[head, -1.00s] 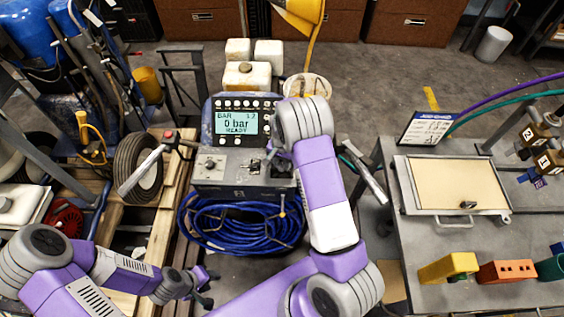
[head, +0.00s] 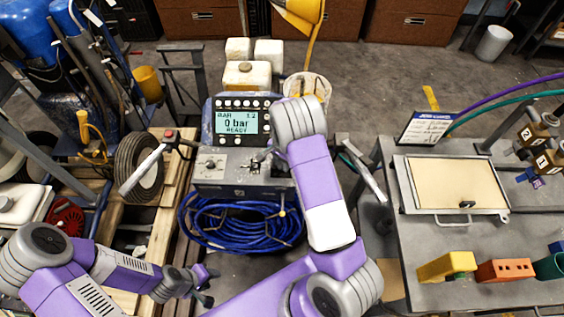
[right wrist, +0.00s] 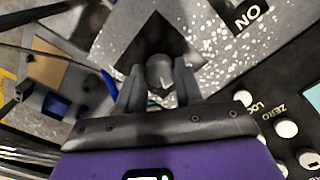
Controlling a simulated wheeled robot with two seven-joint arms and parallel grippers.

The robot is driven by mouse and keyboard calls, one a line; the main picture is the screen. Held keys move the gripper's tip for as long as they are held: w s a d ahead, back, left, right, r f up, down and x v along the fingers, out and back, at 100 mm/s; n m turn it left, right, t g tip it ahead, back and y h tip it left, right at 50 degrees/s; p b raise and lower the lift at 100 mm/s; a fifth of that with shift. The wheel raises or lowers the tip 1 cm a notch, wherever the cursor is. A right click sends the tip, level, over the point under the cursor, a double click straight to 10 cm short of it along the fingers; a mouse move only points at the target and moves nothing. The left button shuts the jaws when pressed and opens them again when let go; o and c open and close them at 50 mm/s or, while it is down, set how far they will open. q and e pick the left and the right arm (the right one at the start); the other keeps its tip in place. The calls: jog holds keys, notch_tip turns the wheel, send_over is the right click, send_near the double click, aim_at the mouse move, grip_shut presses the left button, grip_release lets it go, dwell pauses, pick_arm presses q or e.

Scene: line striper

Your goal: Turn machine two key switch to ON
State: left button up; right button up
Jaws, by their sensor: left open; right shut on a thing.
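The machine (head: 240,180) stands in the middle of the head view, with a display (head: 237,124) reading "0 bar READY" above a grey control panel. In the right wrist view a round dark key switch (right wrist: 160,72) with a pale green mark sits between the fingers of my right gripper (right wrist: 158,88), which is shut on it. An "ON" label (right wrist: 247,16) shows to the upper right of the switch. In the head view my right arm partly covers the panel's right side. My left gripper (head: 205,286) is open and empty at lower left, away from the machine.
A coiled blue hose (head: 240,225) hangs below the panel. A bench (head: 380,225) with a framed board and coloured blocks stands at right. A wooden pallet (head: 165,205) and a wheel lie at left. White round buttons (right wrist: 287,129) are near my right gripper.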

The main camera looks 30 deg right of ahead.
jog(key=o, duration=1)
jog(key=shift+o, duration=0.2)
notch_tip(320, 180, up, 8)
jog(key=shift+f+p, duration=0.2)
jog(key=shift+p, duration=0.35)
